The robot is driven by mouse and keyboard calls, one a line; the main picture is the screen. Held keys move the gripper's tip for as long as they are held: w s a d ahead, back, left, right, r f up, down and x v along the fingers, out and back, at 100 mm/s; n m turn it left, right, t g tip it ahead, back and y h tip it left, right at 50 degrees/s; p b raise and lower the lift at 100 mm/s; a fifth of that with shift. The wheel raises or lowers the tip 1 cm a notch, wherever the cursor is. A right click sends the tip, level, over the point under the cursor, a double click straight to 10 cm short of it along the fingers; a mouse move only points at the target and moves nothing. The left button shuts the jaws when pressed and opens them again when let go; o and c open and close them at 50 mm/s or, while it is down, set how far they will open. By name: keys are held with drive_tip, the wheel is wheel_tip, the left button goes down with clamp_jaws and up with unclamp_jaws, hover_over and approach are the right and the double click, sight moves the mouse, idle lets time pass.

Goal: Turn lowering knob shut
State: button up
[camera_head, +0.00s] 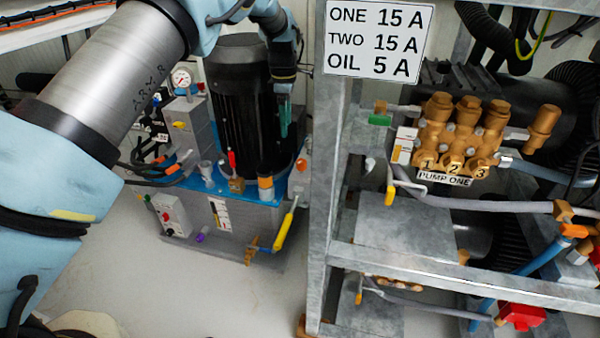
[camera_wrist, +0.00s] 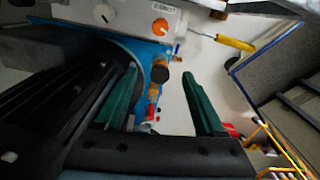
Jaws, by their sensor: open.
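No knob is legibly marked as the lowering knob. A round orange knob (camera_wrist: 160,25) sits on a grey block (camera_wrist: 120,15) in the wrist view, beyond my fingertips. An orange knob (camera_head: 301,165) also shows at the right of the black motor in the head view. A small red-topped part (camera_head: 232,160) stands upright in front of the motor. My gripper (camera_wrist: 160,72) has two green fingers spread apart with nothing held between them. In the head view my gripper (camera_head: 284,118) points down beside the motor, above the orange knob and apart from it.
The black motor (camera_head: 236,100) stands on a blue-topped grey tank (camera_head: 240,215). A yellow-handled lever (camera_head: 284,230) sticks out at its right; it also shows in the wrist view (camera_wrist: 235,42). A metal frame post (camera_head: 325,220) stands close at the right. Floor (camera_head: 110,260) is clear in front.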

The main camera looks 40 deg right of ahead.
sight(302, 161)
drive_tip(key=s+d+f, duration=0.1)
drive_tip(key=f, duration=0.3)
drive_tip(key=s+d+f, duration=0.1)
drive_tip(key=f, duration=0.3)
drive_tip(key=s+d+f+b, duration=0.1)
drive_tip(key=f, duration=0.3)
drive_tip(key=shift+d+f, duration=0.1)
drive_tip(key=shift+f, duration=0.2)
drive_tip(key=shift+c, duration=0.2)
clamp_jaws()
